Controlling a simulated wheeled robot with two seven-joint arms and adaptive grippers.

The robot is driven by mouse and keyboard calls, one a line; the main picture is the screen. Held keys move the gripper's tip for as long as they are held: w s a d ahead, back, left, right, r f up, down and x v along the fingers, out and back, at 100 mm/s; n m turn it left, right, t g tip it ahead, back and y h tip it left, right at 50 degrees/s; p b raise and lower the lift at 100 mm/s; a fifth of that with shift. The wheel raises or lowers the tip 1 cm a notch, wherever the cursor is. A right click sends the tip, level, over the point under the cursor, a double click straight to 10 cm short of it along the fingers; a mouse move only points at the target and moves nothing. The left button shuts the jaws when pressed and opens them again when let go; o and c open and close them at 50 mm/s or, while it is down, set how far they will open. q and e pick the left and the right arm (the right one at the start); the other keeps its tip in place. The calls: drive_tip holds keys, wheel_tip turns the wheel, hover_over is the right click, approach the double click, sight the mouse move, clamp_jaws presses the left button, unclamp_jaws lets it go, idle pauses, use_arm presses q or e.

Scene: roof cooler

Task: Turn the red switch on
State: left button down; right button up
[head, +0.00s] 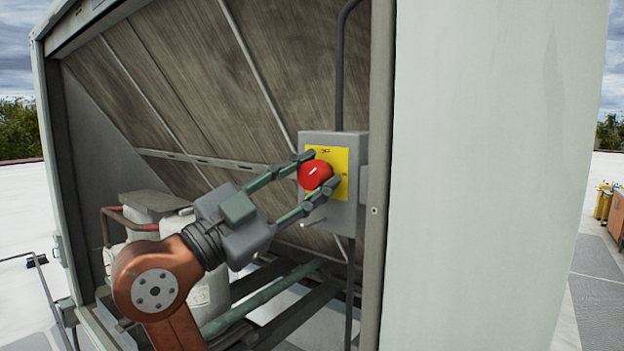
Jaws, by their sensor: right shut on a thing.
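The red switch (314,174) is a round rotary knob on a yellow plate (341,160), on the front of a grey box (355,147) fixed inside the cooler's open side. A white mark on the knob slants up to the right. My right gripper (318,172) reaches in from the lower left. Its two fingers lie on either side of the knob, one at its upper edge and one at its lower right, and are shut on it. The lettering on the plate is too small to read. My left gripper is not in view.
The cooler's pale side panel (490,170) stands close to the right of the box. A dark conduit (340,70) runs up from the box. Pipes (262,298) and a light-coloured tank (212,290) lie below and behind my arm. A slanted slatted panel (190,80) is behind.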

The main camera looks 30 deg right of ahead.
drive_tip(key=m+g+p, duration=0.1)
drive_tip(key=m+g, duration=0.1)
drive_tip(key=m, duration=0.3)
drive_tip(key=shift+r, duration=0.15)
drive_tip(key=shift+m+g+y+p, duration=0.35)
drive_tip(key=shift+m+y+p, duration=0.1)
drive_tip(key=shift+m, duration=0.7)
drive_tip(key=shift+m+g+y+p, duration=0.35)
drive_tip(key=shift+m+y, duration=0.1)
drive_tip(key=shift+m, duration=0.7)
drive_tip(key=o, duration=1.2)
drive_tip(key=shift+a+f, duration=0.1)
drive_tip(key=shift+f, duration=0.1)
drive_tip(key=shift+c, duration=0.2)
drive_tip(key=a+f, duration=0.1)
drive_tip(key=a, duration=1.1)
drive_tip(key=shift+f, duration=0.35)
